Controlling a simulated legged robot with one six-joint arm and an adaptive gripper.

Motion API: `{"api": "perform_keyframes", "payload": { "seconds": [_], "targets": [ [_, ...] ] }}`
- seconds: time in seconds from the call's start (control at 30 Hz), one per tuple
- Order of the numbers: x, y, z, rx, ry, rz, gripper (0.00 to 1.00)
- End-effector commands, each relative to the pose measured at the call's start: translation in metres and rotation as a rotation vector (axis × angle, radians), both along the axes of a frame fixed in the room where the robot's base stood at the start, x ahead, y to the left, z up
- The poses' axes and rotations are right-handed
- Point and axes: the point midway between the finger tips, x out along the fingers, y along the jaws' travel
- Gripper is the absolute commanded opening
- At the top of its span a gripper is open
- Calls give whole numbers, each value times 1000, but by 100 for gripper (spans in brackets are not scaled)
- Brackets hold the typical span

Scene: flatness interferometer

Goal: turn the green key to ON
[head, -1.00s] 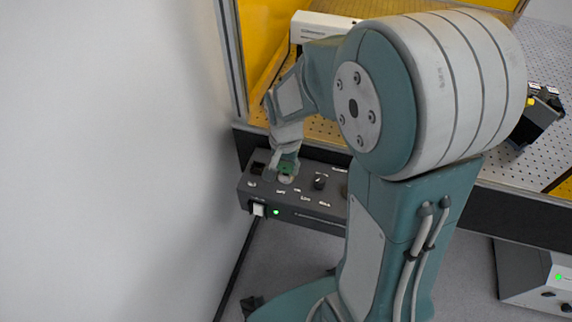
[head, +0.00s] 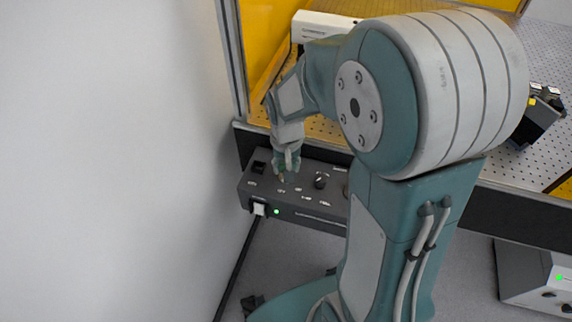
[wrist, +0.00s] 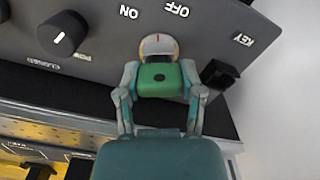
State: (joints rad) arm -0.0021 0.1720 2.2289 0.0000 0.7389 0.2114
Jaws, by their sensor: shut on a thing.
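The green key (wrist: 160,80) is in the round silver lock (wrist: 158,45) on the dark control box (head: 300,205). My gripper (wrist: 160,74) is shut on the key, with one finger on each side of its head. In the wrist view the OFF and ON labels show upside down beyond the lock, OFF to the right and ON to the left. I cannot tell which label the key points to. In the head view my gripper (head: 285,165) reaches down over the box and mostly hides the key.
A black knob (wrist: 62,35) stands left of the lock in the wrist view. A black square part (wrist: 217,73) lies close right of my finger. A white switch (head: 259,208) and a green light (head: 277,211) are on the box front. A wall (head: 110,160) is at left.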

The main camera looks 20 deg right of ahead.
Motion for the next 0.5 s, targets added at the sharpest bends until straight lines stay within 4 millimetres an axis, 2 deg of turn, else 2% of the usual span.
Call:
{"api": "perform_keyframes", "payload": {
  "seconds": [0.27,0.5],
  "targets": [
    [-2,0,-2,-1,7,15,5],
    [-2,0,-3,0,8,198,5]
  ]
}}
